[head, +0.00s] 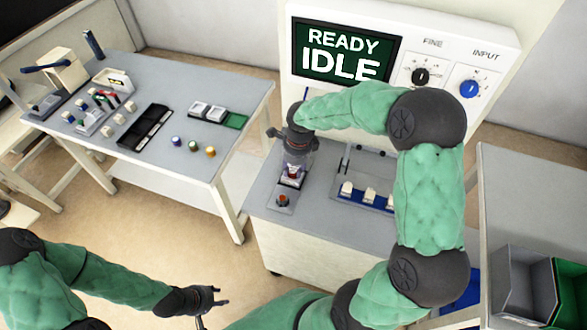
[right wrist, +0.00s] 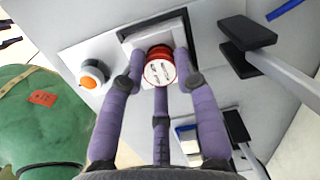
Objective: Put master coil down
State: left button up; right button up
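The master coil (right wrist: 160,70), a small red spool with a white printed label, shows in the right wrist view between the purple fingers of my right gripper (right wrist: 160,62). The fingers close around its sides and look in contact. The coil is over or in a square pale-framed recess (right wrist: 125,33) of the machine; whether it rests on the bottom cannot be told. In the head view my right gripper (head: 296,160) points down at this station, and its fingers mostly hide the coil. My left gripper (head: 218,298) is empty, fingers apart, low in the middle of the head view.
A machine panel reads READY IDLE (head: 343,52), with black and blue knobs. An orange-red button (head: 283,201) is in front of the recess. A blue tray (head: 365,198) with several white pieces lies to the right. A side table (head: 185,75) with parts stands left.

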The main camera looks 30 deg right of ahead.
jog(key=shift+o, duration=1.2)
jog(key=shift+s+a+f, duration=0.15)
jog(key=shift+s+f, duration=0.2)
jog(key=shift+f, duration=0.35)
jog(key=shift+w+f, duration=0.1)
jog(key=shift+r+p, duration=0.4)
jog(key=shift+r, duration=0.15)
notch_tip(320, 180, up, 13)
jog(key=d+p, duration=0.1)
jog(key=p, duration=0.3)
jog(key=shift+s+f, duration=0.15)
jog(key=shift+s, duration=0.05)
jog(key=shift+d, duration=0.1)
